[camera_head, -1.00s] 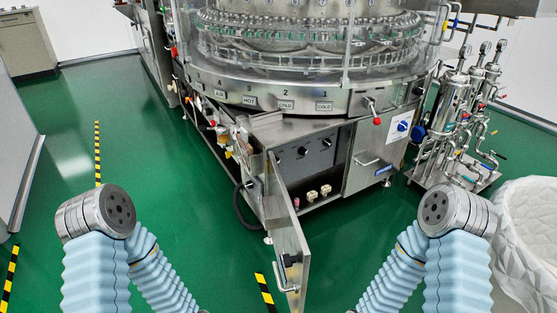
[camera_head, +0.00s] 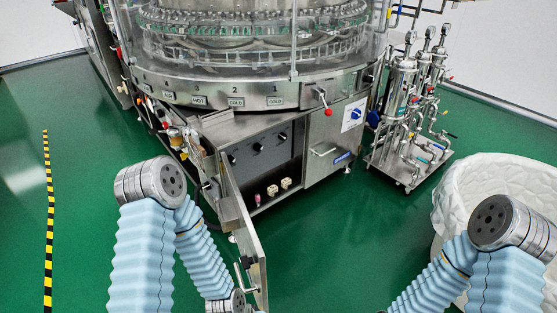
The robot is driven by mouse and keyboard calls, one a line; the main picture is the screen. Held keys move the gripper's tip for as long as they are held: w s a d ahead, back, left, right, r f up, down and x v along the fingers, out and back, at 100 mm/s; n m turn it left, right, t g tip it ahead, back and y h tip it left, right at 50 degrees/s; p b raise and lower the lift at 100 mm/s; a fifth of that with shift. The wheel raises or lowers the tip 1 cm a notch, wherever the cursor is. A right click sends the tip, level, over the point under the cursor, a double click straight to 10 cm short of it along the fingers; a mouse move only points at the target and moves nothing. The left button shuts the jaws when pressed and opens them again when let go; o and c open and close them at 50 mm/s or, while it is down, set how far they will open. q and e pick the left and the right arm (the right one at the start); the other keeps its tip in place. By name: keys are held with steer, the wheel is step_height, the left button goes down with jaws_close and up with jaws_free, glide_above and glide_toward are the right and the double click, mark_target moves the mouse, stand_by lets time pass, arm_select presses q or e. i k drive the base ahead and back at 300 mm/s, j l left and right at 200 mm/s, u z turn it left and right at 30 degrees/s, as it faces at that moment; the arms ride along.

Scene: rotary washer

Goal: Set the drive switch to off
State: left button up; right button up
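The rotary washer (camera_head: 230,92) stands ahead with its lower cabinet open. Inside, a dark panel (camera_head: 262,150) carries several black rotary knobs, including a left one (camera_head: 232,160), a middle one (camera_head: 256,147) and a right one (camera_head: 283,137). My blue-sleeved arms show at lower left and lower right. Both grippers are out of view.
The cabinet door (camera_head: 243,235) stands open towards me, with a handle near its lower end, close to my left arm. A steel piping skid (camera_head: 408,125) stands at the right. A white quilted bin (camera_head: 453,190) is beside my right arm. Green floor is clear in the middle.

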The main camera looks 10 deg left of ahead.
mark_target(232, 159)
steer(key=l+z, duration=0.1)
steer(key=z, duration=0.35)
steer(key=i+z, duration=0.1)
steer(key=z, duration=0.35)
steer(key=i+z, duration=0.1)
steer(key=z, duration=0.35)
steer(key=i+l+u, duration=0.25)
steer(key=i, duration=0.35)
steer(key=i+j+u, duration=0.1)
steer(key=i+u, duration=0.45)
steer(key=u, duration=0.15)
steer(key=i+u, duration=0.55)
steer(key=u, duration=0.25)
steer(key=i+u, duration=0.25)
steer(key=u, duration=0.2)
steer(key=i+u, duration=0.15)
steer(key=u, duration=0.25)
steer(key=i+l+u, duration=0.1)
steer(key=u, duration=0.35)
steer(key=l, duration=0.1)
